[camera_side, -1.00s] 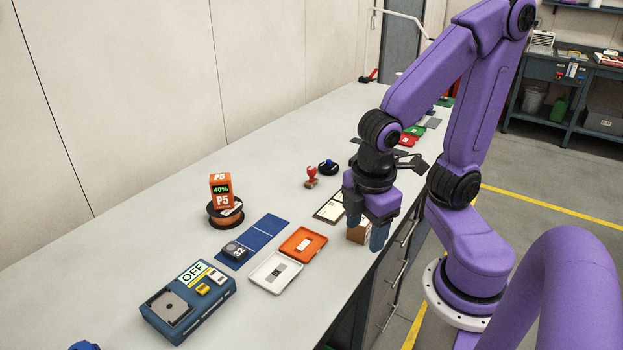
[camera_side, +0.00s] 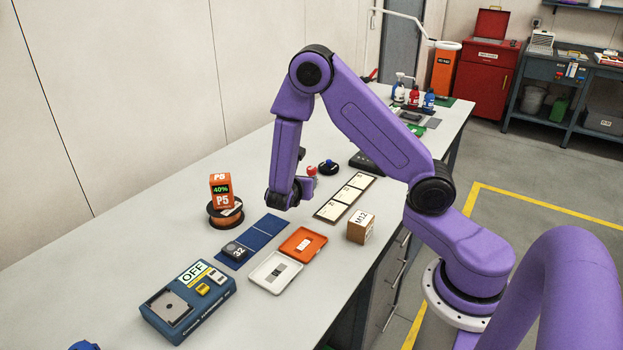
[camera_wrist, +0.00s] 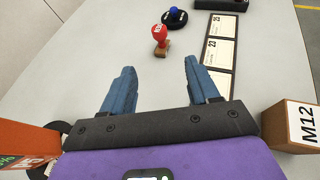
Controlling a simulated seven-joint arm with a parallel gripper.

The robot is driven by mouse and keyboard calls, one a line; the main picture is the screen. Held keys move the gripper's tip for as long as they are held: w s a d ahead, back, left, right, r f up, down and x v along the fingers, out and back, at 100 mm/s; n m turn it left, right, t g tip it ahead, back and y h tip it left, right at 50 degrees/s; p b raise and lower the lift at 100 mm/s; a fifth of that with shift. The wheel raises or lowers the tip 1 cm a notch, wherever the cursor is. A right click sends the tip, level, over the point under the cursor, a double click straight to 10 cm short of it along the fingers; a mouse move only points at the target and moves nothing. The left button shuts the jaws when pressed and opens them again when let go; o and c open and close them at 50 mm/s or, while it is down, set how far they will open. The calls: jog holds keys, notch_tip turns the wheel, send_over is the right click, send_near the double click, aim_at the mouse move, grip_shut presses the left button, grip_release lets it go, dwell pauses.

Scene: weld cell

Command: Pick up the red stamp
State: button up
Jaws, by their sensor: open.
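The red stamp (camera_wrist: 159,34) has a round red top and a wooden base. It stands upright on the table beyond my fingertips in the wrist view. In the side view only its red top (camera_side: 311,169) shows, partly hidden by my arm. My gripper (camera_wrist: 163,83) is open and empty, its two blue fingers apart, with the stamp ahead of the gap between them. In the side view my fingers are hidden behind my wrist.
A black pad with a blue knob (camera_wrist: 176,17) stands just beyond the stamp. A card strip (camera_wrist: 219,52) lies to the right, and an M12 box (camera_wrist: 292,126) is close at right. An orange P5 box (camera_side: 220,189) on a spool stands left of my arm. Bare table lies between fingers and stamp.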

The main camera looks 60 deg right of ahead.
aim_at(311, 171)
jog(key=x, duration=1.1)
jog(key=shift+w+d+f, duration=0.1)
jog(key=shift+d, duration=0.25)
jog(key=shift+x, duration=2.75)
jog(key=c, duration=1)
